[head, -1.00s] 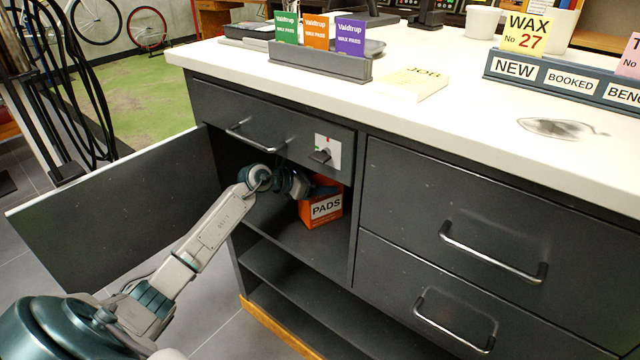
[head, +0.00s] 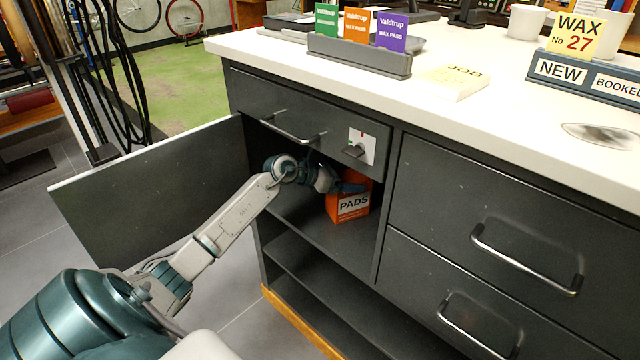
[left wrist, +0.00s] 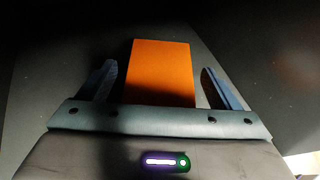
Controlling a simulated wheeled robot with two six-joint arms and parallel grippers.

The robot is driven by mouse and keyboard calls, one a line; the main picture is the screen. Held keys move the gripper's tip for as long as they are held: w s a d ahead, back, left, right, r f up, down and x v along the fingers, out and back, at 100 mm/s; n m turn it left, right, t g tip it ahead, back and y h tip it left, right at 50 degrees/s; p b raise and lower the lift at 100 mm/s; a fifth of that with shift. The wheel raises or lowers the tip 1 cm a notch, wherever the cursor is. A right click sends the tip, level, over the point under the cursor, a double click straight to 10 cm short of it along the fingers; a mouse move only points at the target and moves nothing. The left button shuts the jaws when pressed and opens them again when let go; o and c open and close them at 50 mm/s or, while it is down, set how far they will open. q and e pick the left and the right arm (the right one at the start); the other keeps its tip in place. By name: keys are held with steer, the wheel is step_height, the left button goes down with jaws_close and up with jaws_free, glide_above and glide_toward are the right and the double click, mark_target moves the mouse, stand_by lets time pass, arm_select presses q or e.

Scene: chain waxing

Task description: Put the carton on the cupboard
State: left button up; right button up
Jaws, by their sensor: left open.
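The orange carton (head: 350,203), labelled PADS, stands on the upper shelf inside the open cupboard (head: 321,232), near its right wall. My left gripper (head: 346,187) reaches into the cupboard at the carton's top and partly hides it. In the left wrist view, the carton (left wrist: 162,72) lies between the two open fingers of my left gripper (left wrist: 162,84), with a gap on each side. My right gripper is not in view.
The cupboard door (head: 150,190) stands open to the left. The white worktop (head: 400,99) above holds a grey card holder (head: 360,56), a JOB pad (head: 453,82) and a sign rack (head: 580,83). Closed drawers (head: 485,185) with bar handles are on the right. Lower shelves look empty.

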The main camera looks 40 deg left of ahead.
arm_select(q)
steer(key=s+a, duration=0.5)
steer(key=s, duration=0.6)
steer(key=s+d+f+m+g+y, duration=0.2)
steer(key=s+d+f+m, duration=0.6)
steer(key=s+d+m, duration=0.4)
steer(key=s+d+f+m+g+y, duration=0.3)
steer(key=s+d+f+m, duration=0.5)
steer(key=s+m, duration=0.8)
steer(key=d+m, duration=0.3)
steer(key=shift+d+b, duration=0.3)
steer(key=shift+d, duration=0.1)
steer(key=shift+f, duration=0.15)
